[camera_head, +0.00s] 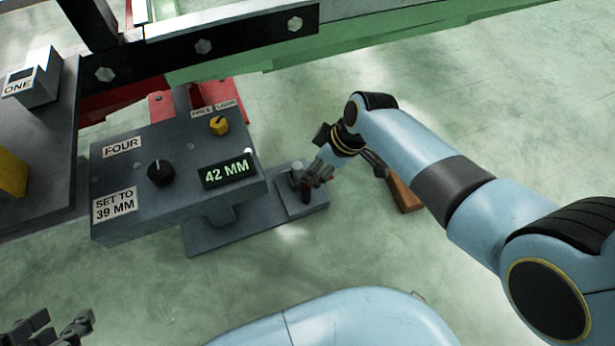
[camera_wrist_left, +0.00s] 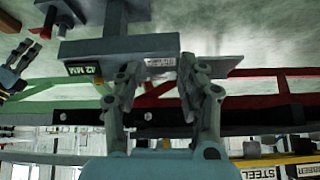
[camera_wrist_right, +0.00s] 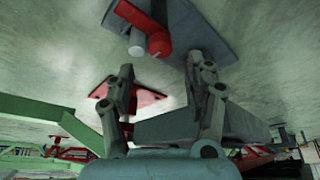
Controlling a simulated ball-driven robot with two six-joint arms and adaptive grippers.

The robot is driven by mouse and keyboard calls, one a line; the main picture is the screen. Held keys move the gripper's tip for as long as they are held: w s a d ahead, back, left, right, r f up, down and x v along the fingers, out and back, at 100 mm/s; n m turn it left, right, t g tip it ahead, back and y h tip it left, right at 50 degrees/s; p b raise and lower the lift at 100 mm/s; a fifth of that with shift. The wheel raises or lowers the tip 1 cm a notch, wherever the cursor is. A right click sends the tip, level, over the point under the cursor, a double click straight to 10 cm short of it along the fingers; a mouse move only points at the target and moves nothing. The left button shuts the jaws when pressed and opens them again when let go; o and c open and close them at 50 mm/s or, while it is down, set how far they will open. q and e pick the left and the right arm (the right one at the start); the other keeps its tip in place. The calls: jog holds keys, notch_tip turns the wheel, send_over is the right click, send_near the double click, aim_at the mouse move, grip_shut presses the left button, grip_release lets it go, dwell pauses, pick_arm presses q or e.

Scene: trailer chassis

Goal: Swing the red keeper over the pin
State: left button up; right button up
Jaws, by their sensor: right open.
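The red keeper (camera_head: 306,190) stands on a small grey base plate right of the control box. The grey pin (camera_head: 297,167) is beside it. My left gripper (camera_head: 55,330) is at the bottom left, open and empty in the left wrist view (camera_wrist_left: 160,80).
The grey control box (camera_head: 180,165) carries a black knob (camera_head: 160,173), a yellow knob (camera_head: 219,125) and a display reading 42 MM. Its label reads SET TO 39 MM. A dark rail (camera_head: 200,48) crosses behind. An orange-brown block (camera_head: 404,195) lies under my right arm. Floor in front is open.

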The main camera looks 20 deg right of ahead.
jog(key=b+x, duration=0.2)
jog(key=x, duration=0.1)
jog(key=shift+f, duration=0.4)
jog(key=shift+b+x, duration=0.75)
jog(key=shift+x, duration=0.15)
pick_arm(q)
jog(key=shift+d+f+t, duration=0.15)
jog(key=shift+f+t, duration=0.1)
jog(key=shift+t, duration=0.7)
jog(key=shift+d+f+t, duration=0.1)
jog(key=shift+f+t, duration=0.1)
jog(key=shift+t, duration=0.8)
jog(key=shift+d+f+t, duration=0.15)
jog(key=shift+f+t, duration=0.1)
jog(key=shift+t, duration=0.7)
pick_arm(e)
jog(key=shift+w+a+f, duration=0.15)
jog(key=shift+f, duration=0.05)
grip_shut()
